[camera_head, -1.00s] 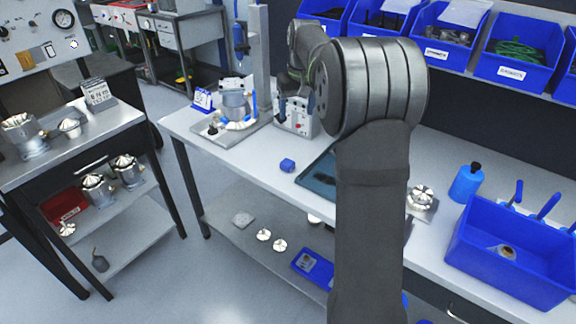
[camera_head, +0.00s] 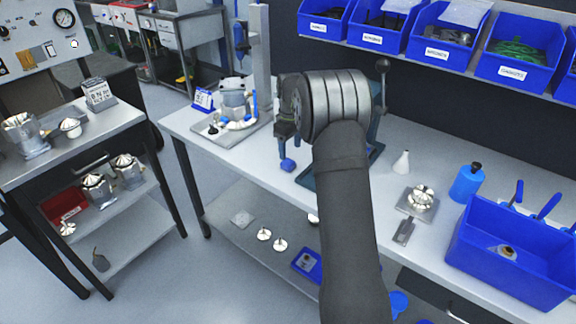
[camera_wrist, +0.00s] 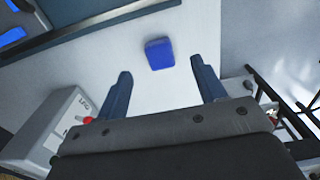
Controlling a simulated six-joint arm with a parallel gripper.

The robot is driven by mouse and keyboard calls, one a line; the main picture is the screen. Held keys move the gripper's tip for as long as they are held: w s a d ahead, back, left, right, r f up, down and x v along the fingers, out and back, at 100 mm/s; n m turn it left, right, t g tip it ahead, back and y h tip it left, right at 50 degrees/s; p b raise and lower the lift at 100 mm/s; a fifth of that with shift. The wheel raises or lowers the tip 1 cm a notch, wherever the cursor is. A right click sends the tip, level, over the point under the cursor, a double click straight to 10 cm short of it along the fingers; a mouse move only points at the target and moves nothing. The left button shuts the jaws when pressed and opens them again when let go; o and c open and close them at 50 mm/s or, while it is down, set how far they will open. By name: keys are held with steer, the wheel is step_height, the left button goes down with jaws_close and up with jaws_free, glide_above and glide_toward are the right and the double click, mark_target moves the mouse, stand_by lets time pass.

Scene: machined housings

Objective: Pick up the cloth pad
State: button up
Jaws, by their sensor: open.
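The cloth pad, a small blue block-like piece, lies on the grey bench top in the head view (camera_head: 288,165). It also shows in the wrist view (camera_wrist: 159,53), on bare bench ahead of and between my two dark fingers. My gripper (camera_wrist: 164,82) is open, with nothing between its fingertips. The pad lies beyond the tips and apart from them. In the head view my gripper hangs just above the pad, mostly hidden behind my wrist.
A grey control box with a red button (camera_wrist: 60,130) stands close to the left finger in the wrist view. A press stand (camera_head: 235,105) is left of my gripper. A white bottle (camera_head: 401,162), metal part (camera_head: 421,198) and blue crate (camera_head: 510,267) lie right.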

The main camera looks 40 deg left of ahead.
mark_target(288, 161)
steer(key=shift+w+a+f, duration=0.1)
steer(key=shift+a+f, duration=0.1)
steer(key=shift+f, duration=0.95)
steer(key=shift+s+a+f, duration=0.1)
steer(key=shift+a+f, duration=0.05)
steer(key=shift+f, duration=1.05)
steer(key=shift+w+a+f, duration=0.1)
steer(key=shift+a+f, duration=0.1)
steer(key=shift+f, duration=0.95)
steer(key=c, duration=1)
